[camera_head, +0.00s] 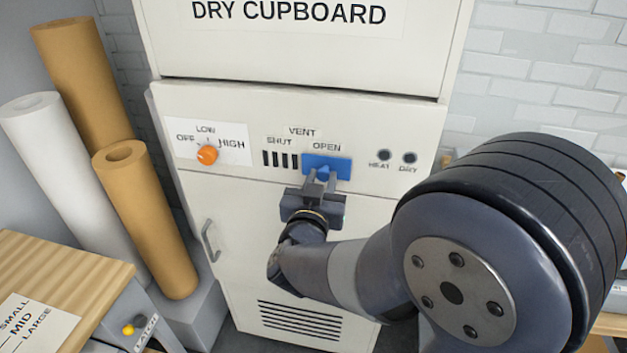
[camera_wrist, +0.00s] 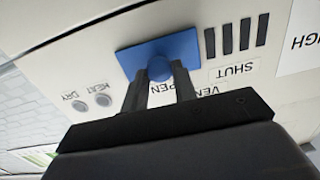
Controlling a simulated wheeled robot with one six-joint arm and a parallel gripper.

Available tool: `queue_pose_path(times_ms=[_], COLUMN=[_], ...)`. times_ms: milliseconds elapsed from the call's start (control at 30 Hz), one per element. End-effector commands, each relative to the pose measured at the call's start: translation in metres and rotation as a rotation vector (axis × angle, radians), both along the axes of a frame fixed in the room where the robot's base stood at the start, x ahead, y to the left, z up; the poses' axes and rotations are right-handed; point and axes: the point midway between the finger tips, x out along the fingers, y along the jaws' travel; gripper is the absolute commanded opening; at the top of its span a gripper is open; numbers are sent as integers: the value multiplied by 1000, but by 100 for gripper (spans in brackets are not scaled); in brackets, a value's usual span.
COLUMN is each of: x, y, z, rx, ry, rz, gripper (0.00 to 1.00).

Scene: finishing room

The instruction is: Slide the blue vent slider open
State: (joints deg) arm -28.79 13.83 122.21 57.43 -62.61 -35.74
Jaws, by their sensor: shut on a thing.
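The blue vent slider (camera_head: 341,164) is a flat blue plate with a round knob, on the white panel of the dry cupboard. It sits under the word OPEN, to the right of several dark vent slots (camera_head: 281,159) that lie bare under SHUT. My gripper (camera_head: 321,178) reaches up to the slider from below, its fingers closed on the knob. In the wrist view, the blue slider (camera_wrist: 180,47) shows upside down, with my two fingers (camera_wrist: 160,80) on either side of its knob. The fingertips partly hide the knob.
An orange dial (camera_head: 207,154) sits left of the vent, and HEAT and DRY lamps (camera_head: 397,157) sit right of it. A metal handle (camera_head: 209,241) is on the lower door. Paper rolls (camera_head: 148,218) and a wooden bench (camera_head: 62,270) stand at the left.

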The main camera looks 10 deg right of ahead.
Motion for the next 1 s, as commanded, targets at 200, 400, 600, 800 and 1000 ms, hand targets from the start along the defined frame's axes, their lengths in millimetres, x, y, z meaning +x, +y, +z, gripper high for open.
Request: queue_pose_path(times_ms=[200, 400, 600, 800, 1000], x=[-1, -1, -1, -16, -46], y=[-3, -2, -1, 6, 17], z=[-1, -1, -1, -1, 0], rx=[-1, -1, -1, -1, 0], ry=[1, 1, 1, 1, 0], rz=[-11, -8, -6, -2, 0], gripper=[35, 47, 47, 47, 47])
